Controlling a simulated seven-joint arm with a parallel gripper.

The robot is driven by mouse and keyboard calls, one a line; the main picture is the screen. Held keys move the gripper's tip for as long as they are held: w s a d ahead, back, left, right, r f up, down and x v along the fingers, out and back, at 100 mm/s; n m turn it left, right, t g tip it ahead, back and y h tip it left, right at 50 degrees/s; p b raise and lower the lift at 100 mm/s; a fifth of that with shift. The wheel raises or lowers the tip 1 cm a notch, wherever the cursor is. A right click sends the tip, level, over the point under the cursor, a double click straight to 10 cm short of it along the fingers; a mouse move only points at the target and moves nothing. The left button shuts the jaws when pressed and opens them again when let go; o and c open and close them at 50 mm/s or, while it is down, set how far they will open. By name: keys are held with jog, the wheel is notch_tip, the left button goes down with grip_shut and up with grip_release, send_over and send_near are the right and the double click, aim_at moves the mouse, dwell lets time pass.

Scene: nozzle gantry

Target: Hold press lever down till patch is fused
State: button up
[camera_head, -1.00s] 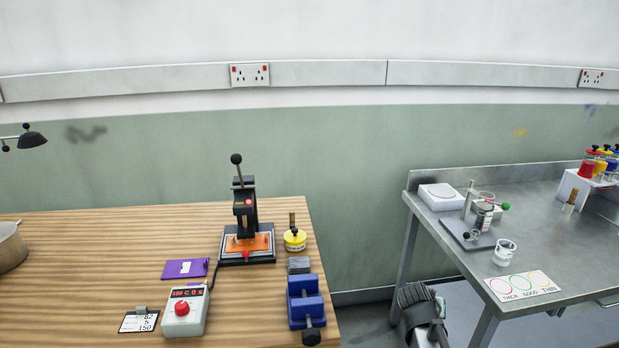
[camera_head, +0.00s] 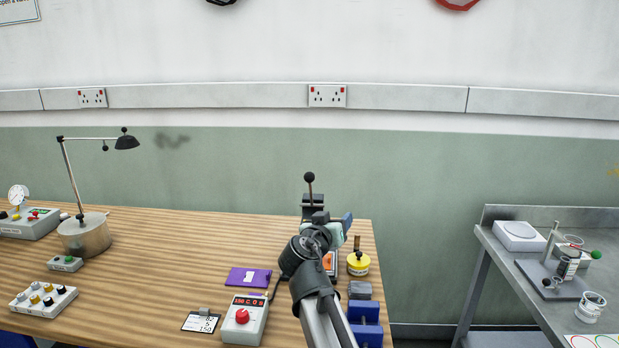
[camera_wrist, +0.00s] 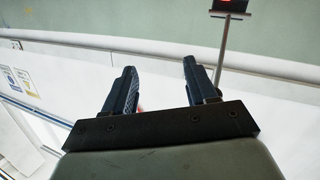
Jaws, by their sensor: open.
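The black press stands on the wooden bench. Its upright lever with a round black knob (camera_head: 309,178) rises above the press head (camera_head: 312,201). Part of the orange patch (camera_head: 328,262) shows on the press plate beside my arm. My arm covers most of the press base. My gripper (camera_head: 347,222) is in front of the press, below and to the right of the knob in the picture; contact with the lever is not visible. In the wrist view my gripper (camera_wrist: 160,84) is open, with nothing between the fingertips. The lever is not clearly seen there.
A controller box with a red knob (camera_head: 243,317) and a purple card (camera_head: 249,277) lie left of my arm. A yellow-lidded pot (camera_head: 358,263) and a blue vise (camera_head: 365,323) stand to the right. A metal bench (camera_head: 520,262) is farther right, across a gap.

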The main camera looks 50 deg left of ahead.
aim_at(308, 178)
jog(key=s+a+r+n+y, duration=0.1)
jog(key=s+a+r+y, duration=0.2)
jog(key=s+a+r, duration=0.5)
jog(key=x, duration=0.4)
jog(key=d+x, duration=0.1)
jog(key=x, duration=0.3)
jog(key=w+f+x, duration=0.1)
jog(key=x, duration=0.3)
jog(key=shift+d, duration=0.3)
jog(key=shift+c, duration=0.3)
grip_shut()
